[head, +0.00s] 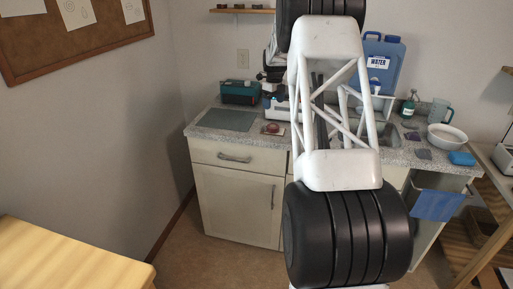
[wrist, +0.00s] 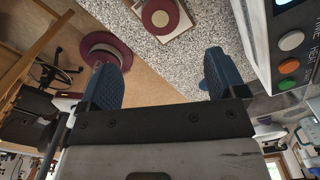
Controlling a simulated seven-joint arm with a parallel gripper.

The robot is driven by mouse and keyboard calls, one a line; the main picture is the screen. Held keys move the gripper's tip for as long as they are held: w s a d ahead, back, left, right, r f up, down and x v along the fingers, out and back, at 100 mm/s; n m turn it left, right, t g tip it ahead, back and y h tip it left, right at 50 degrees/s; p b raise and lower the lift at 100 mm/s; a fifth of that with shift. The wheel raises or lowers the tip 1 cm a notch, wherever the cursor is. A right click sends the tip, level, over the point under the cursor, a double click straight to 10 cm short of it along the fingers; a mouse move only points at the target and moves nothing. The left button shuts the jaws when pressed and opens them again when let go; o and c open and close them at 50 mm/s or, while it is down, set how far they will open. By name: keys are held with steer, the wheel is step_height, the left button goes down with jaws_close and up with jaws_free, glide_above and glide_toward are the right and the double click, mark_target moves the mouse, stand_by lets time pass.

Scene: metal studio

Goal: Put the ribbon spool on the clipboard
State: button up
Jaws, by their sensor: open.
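The ribbon spool (wrist: 160,15), a dark red disc with a pale middle, lies flat on what looks like the clipboard (wrist: 167,37), a small pale board with a brown edge, at the top of the wrist view. In the head view the small reddish spool (head: 273,127) shows on the board (head: 265,131) near the counter's front edge, left of my arm. My gripper (wrist: 161,62) is open, its two blue fingers wide apart with nothing between them. It is apart from the spool. In the head view my arm hides the gripper.
The speckled counter (wrist: 150,55) also bears a grey mat (head: 226,120), a teal box (head: 240,93), a blue water container (head: 382,62) and a white bowl (head: 446,137). A device with coloured buttons (wrist: 288,65) stands close to my gripper's right. A maroon ring-like object (wrist: 112,45) shows beyond the counter edge.

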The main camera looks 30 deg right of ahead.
steer(key=s+a+r+n, duration=0.5)
steer(key=s+a, duration=0.2)
steer(key=a, duration=0.3)
steer(key=s+a+r+n+t, duration=0.1)
steer(key=s+a+r+n, duration=0.4)
steer(key=s+a, duration=0.4)
steer(key=s+a+r+n, duration=0.5)
steer(key=s+a+n, duration=0.1)
steer(key=a, duration=0.5)
steer(key=s+a+f+n, duration=0.2)
steer(key=s+a+n, duration=0.3)
steer(key=s, duration=0.6)
steer(key=s+a+f+n+t, duration=0.1)
steer(key=s+a+n, duration=0.4)
steer(key=s, duration=0.6)
steer(key=s+a+f+n, duration=0.3)
steer(key=s+a+n, duration=0.2)
steer(key=s, duration=0.6)
steer(key=shift+s+a+f+n+t, duration=0.15)
steer(key=shift+a+f+n+t, duration=0.2)
steer(key=shift+n, duration=0.25)
